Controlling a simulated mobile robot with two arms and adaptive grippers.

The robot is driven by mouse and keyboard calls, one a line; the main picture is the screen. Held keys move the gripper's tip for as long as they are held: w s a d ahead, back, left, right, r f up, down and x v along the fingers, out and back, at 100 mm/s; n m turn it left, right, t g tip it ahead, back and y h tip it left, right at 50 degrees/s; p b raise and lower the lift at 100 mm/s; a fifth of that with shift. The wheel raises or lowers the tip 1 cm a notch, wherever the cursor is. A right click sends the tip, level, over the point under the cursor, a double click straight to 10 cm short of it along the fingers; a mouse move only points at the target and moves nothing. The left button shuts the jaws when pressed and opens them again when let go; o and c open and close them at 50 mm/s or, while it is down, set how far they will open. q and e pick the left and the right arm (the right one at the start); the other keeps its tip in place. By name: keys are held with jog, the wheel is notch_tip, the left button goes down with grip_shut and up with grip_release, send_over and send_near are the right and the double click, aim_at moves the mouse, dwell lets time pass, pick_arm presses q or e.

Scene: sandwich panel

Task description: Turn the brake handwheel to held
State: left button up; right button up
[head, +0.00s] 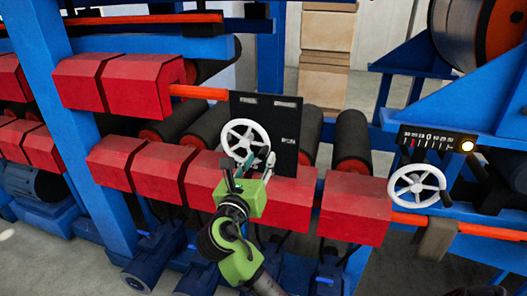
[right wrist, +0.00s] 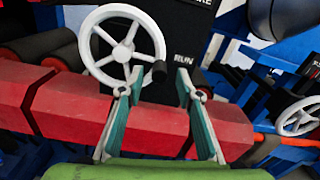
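The white spoked handwheel (head: 244,141) is mounted on a black panel (head: 285,112) above the red guards. In the right wrist view the handwheel (right wrist: 123,50) has a dark knob (right wrist: 159,72) at its lower right rim, beside a "RUN" label (right wrist: 182,58) on the panel. My right gripper (head: 253,166) is in front of the wheel's lower right. In the right wrist view its fingers (right wrist: 158,80) are apart, with the knob between the tips; I see no clear contact. My left gripper is not in view.
A second white handwheel (head: 417,187) stands at the right, below a dark scale (head: 437,139) with a lit lamp (head: 467,146). Red guards (head: 355,207) run below the panel. Dark rollers (head: 352,140) lie behind. A blue post (head: 70,120) stands at the left.

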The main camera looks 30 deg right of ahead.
aim_at(262, 158)
jog(key=shift+x, duration=2.05)
grip_shut()
